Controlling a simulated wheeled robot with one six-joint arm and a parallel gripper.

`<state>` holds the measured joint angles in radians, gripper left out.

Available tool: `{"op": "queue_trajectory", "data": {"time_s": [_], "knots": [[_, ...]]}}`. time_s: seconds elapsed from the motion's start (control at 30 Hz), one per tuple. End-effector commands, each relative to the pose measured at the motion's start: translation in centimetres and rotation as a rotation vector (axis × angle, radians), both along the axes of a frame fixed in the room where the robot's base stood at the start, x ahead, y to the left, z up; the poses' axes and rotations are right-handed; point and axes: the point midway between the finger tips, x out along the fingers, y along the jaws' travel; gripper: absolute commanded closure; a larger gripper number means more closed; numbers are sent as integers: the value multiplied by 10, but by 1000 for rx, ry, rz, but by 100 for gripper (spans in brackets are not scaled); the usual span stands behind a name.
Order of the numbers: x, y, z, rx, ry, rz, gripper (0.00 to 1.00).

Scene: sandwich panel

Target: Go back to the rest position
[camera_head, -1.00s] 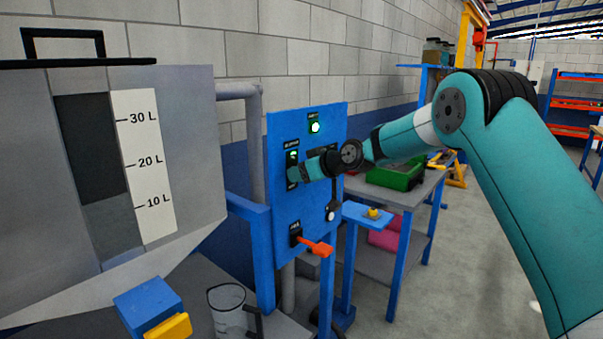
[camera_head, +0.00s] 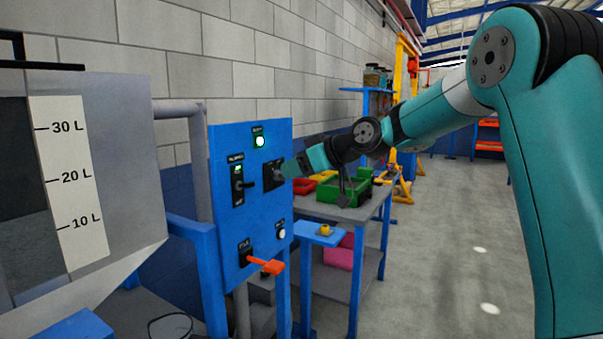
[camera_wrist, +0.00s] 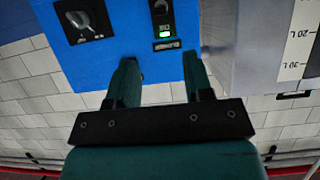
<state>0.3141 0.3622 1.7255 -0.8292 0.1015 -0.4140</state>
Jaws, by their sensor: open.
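The blue control panel (camera_head: 225,215) stands left of centre in the head view. In the wrist view the panel (camera_wrist: 130,30) is upside down. My gripper (camera_wrist: 158,62) is open there with nothing between its fingers. The rotary knob (camera_wrist: 85,20) and slot switch (camera_wrist: 163,22) lie beyond the fingertips.
A grey tank with a litre scale (camera_head: 70,180) stands at the left, close to the panel. A workbench (camera_head: 365,212) with a green bin (camera_head: 340,190) stands behind my arm. A small blue stand (camera_head: 318,236) is right of the panel. The floor at the right is open.

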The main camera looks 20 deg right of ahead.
Motion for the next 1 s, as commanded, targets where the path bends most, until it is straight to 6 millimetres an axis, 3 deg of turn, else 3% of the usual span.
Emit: {"op": "queue_trajectory", "data": {"time_s": [0.2,0.63,0.73,0.87,0.97,1.0], "knots": [[-10,-7,5,0,0,0,53],[-9,-7,6,0,0,0,53],[-16,2,4,-1,21,10,53],[-52,43,-7,-14,135,53,53],[-109,87,-24,-45,291,101,53],[-137,102,-33,-63,361,116,53]]}}
